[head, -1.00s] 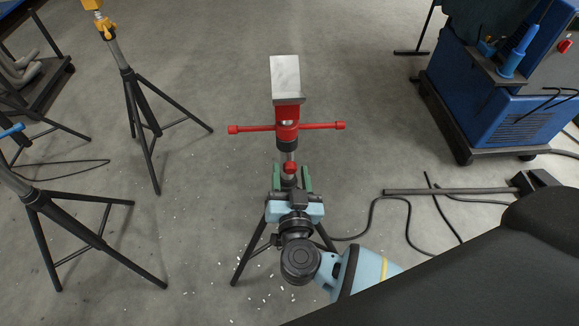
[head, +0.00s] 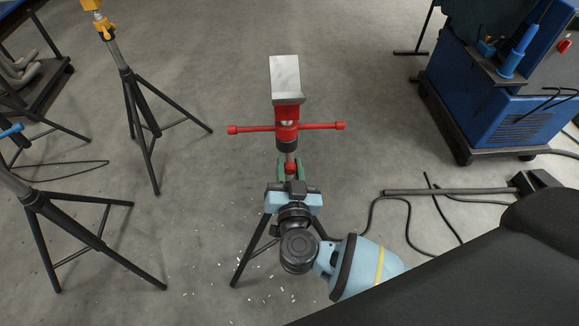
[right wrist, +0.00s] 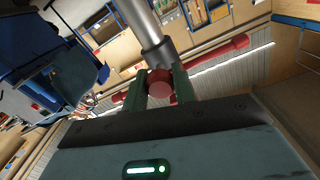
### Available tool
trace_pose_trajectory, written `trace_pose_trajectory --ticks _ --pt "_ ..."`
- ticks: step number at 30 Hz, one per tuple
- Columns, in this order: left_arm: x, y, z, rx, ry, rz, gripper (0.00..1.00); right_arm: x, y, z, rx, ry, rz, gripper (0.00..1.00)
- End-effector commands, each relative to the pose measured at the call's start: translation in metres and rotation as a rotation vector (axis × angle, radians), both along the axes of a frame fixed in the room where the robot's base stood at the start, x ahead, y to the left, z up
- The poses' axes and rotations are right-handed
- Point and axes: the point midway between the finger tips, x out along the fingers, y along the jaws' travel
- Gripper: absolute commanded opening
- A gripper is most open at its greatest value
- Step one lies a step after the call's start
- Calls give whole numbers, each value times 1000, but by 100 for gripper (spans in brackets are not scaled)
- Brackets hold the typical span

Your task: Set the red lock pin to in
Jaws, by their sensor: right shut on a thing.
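The red lock pin (head: 290,168) sits on the post of the stand in the middle of the head view, below the red cross handle (head: 287,128). My right gripper (head: 291,172) reaches up to it from below, with its green fingers on either side of it. In the right wrist view the round red end of the pin (right wrist: 159,86) lies between the two green fingers of the gripper (right wrist: 160,88), just in front of the grey post (right wrist: 143,25). The fingers are shut on it. How deep the pin sits is hidden. My left gripper is out of view.
A stand with a V-shaped metal head (head: 286,75) carries the pin. Other black tripods stand at left (head: 145,110). A blue machine on a cart (head: 500,105) is at right. Black cables and a grey bar (head: 445,191) lie on the floor.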

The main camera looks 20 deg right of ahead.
Motion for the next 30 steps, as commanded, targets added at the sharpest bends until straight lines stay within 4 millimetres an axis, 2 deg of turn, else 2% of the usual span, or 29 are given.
trace_pose_trajectory --ticks 4,12,22,23,27,30 --pt "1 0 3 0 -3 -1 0 3 -1 1 -1 0 -3 0" --pt "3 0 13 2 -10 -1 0 25 -7 2 -1 0 -1 0" --pt "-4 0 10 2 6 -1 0 28 -9 1 1 -1 -1 0" --pt "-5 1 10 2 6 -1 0 28 -9 1 0 -2 -1 31" --pt "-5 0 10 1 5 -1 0 28 -8 1 1 -1 -1 49" --pt "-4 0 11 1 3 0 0 27 -8 0 0 0 0 49"
